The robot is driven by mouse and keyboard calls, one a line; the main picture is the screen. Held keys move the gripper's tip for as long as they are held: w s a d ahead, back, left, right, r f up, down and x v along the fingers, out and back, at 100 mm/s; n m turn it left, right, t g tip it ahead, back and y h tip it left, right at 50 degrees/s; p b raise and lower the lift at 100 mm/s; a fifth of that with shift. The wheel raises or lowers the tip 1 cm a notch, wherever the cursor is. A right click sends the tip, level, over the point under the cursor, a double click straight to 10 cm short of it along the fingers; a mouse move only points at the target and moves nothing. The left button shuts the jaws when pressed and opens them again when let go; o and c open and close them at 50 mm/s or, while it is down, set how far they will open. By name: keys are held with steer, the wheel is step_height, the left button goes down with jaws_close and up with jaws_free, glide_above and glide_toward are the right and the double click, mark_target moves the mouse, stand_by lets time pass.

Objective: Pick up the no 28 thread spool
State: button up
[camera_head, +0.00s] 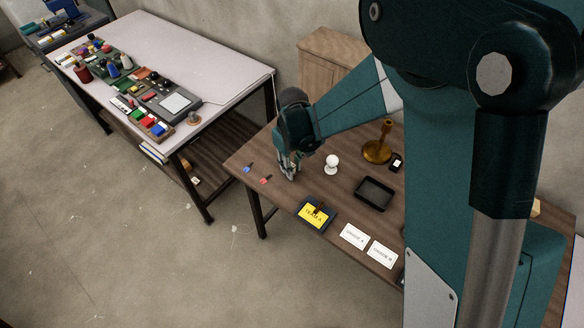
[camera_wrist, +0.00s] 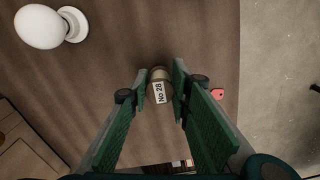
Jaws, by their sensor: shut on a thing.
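The no 28 thread spool (camera_wrist: 159,90) is a small brownish spool with a white label reading "No 28". In the wrist view it sits between the two green finger pads of my gripper (camera_wrist: 160,88). My gripper is shut on it, with a pad against each side. In the head view my gripper (camera_head: 288,174) points down at the left part of the brown table (camera_head: 335,205). The spool is hidden there by the fingers. Whether it touches the table I cannot tell.
A white egg-shaped item on a stand (camera_head: 332,164) is right of my gripper. A red tag (camera_head: 265,180) and a blue tag (camera_head: 248,168) lie to the left. A yellow-labelled pad (camera_head: 314,214), a black tray (camera_head: 374,194), white cards (camera_head: 354,236) and a brass stand (camera_head: 378,148) are further right.

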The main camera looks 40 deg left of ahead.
mark_target(292, 165)
steer(key=shift+r+p, duration=0.5)
steer(key=shift+r, duration=4.25)
